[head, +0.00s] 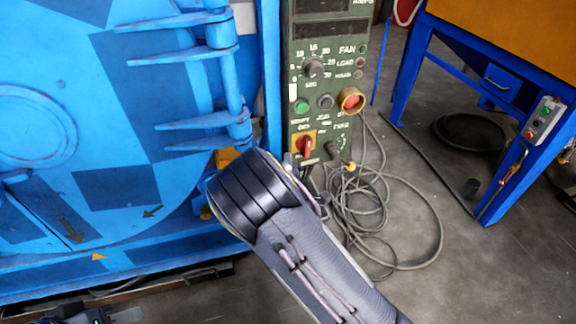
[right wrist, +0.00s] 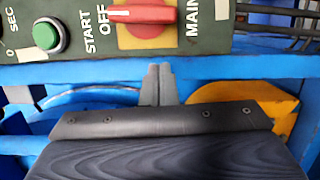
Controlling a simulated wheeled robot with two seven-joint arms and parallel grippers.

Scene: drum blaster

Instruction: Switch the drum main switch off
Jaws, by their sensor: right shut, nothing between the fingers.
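The drum main switch is a red rotary handle (head: 305,145) on a yellow plate, low on the green control panel (head: 324,80).
A green START button (right wrist: 46,36) sits beside the switch. A red button with a yellow collar (head: 351,100) is above it. The blue drum machine (head: 110,120) is at left. Coiled cables (head: 395,225) lie on the floor below the panel.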

